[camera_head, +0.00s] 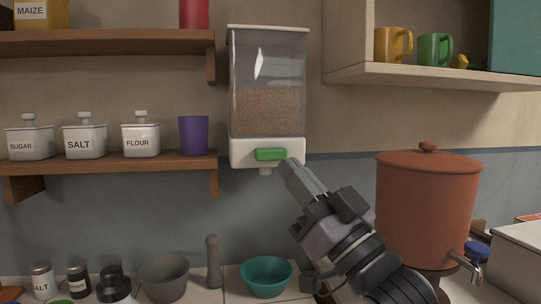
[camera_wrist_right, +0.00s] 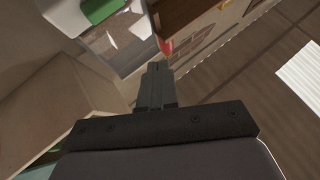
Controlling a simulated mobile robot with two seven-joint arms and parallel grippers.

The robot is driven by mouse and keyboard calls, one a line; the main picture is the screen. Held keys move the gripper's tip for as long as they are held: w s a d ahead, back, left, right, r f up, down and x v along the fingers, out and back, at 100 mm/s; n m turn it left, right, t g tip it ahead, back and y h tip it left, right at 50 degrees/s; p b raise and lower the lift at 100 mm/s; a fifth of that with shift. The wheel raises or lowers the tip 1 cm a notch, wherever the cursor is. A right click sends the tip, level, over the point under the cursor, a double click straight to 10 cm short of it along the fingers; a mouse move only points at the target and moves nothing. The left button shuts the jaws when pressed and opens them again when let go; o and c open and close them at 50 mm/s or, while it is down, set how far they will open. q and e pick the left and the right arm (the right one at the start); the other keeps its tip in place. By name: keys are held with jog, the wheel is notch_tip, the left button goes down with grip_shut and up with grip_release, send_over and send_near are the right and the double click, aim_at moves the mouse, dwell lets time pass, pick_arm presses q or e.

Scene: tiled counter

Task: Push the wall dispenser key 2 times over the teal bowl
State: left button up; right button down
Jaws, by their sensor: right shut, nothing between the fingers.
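The wall dispenser (camera_head: 268,100) hangs on the wall, its clear hopper partly filled with brown grain. Its green key (camera_head: 271,154) is on the white base, above a small spout. The teal bowl (camera_head: 266,277) stands on the counter below the spout and looks empty. My right gripper (camera_head: 287,166) is shut and empty, its tips just right of and slightly below the key in the head view; whether they touch it I cannot tell. In the right wrist view the shut fingers (camera_wrist_right: 156,70) point ahead, with the green key (camera_wrist_right: 101,9) at the upper left. My left gripper is not in view.
A grey bowl (camera_head: 164,279) and a grey pestle-like object (camera_head: 213,262) stand left of the teal bowl. A large terracotta pot (camera_head: 427,210) with a tap stands right, behind my right arm. Shelves (camera_head: 110,165) flank the dispenser on the left, an open cabinet (camera_head: 430,77) on the right.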

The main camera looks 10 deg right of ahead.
send_near(271, 154)
jog(key=w+a+r, duration=0.2)
jog(key=a+r, duration=0.1)
jog(key=r, duration=0.2)
jog(key=shift+w+a, duration=0.15)
jog(key=shift+w, duration=0.05)
dwell(1.1)
dwell(0.8)
jog(key=shift+w, duration=0.4)
